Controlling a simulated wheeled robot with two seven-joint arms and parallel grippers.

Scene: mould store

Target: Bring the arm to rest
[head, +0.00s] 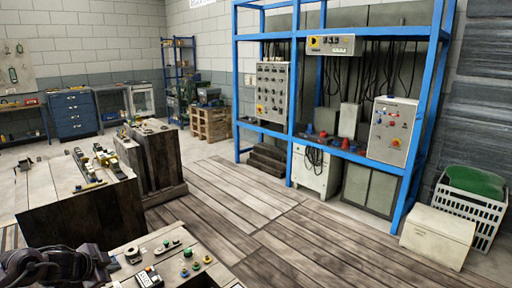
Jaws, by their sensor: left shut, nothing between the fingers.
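My left arm comes in at the lower left corner of the head view, dark and partly cut off by the frame edge. My left gripper (103,266) is at the end of it, shut and empty. It is at the left side of a pale-topped bench (215,271) in the foreground; I cannot tell whether it touches it. My right gripper is not in view.
On the bench are a handheld device with keys (149,277), a dark ring-shaped part (132,252) and several small knobs. Wooden blocks (85,215) with parts on top stand at the left. A blue rack (292,100) stands behind. The plank floor (290,232) between is clear.

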